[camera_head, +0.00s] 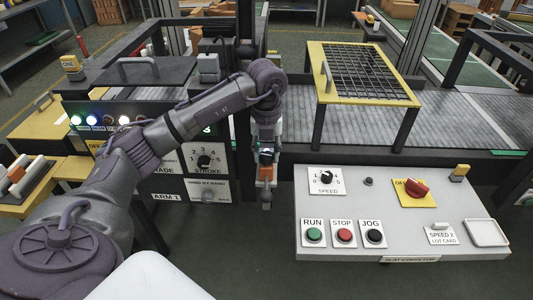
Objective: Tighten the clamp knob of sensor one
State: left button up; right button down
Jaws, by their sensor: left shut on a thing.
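My left arm comes in from the lower left, and its gripper (265,178) points down in front of the dark post, at the near edge of the conveyor. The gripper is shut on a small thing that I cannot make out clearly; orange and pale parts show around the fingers. My right gripper is not in view.
The grey control panel (440,205) with RUN, STOP and JOG buttons stands right of the gripper. A yellow-framed mesh guard (408,98) stands over the slat conveyor (450,125). The dark STROKE panel (178,185) is close on the left, partly behind my arm.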

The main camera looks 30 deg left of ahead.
pick_arm(q)
jog(key=m+b, duration=0.1)
jog(key=m, duration=0.4)
jog(key=shift+m, duration=0.3)
jog(key=m+b, duration=0.2)
jog(key=m, duration=0.3)
jog(key=shift+a, duration=0.1)
jog(key=m+b, duration=0.1)
jog(key=m, duration=0.4)
jog(key=shift+m, duration=0.4)
jog(key=shift+w+m+b, duration=0.1)
jog(key=shift+m+b, duration=0.35)
jog(key=shift+m, duration=1.65)
jog(key=shift+r, duration=0.1)
jog(key=o, duration=1.1)
jog(key=shift+o, duration=0.2)
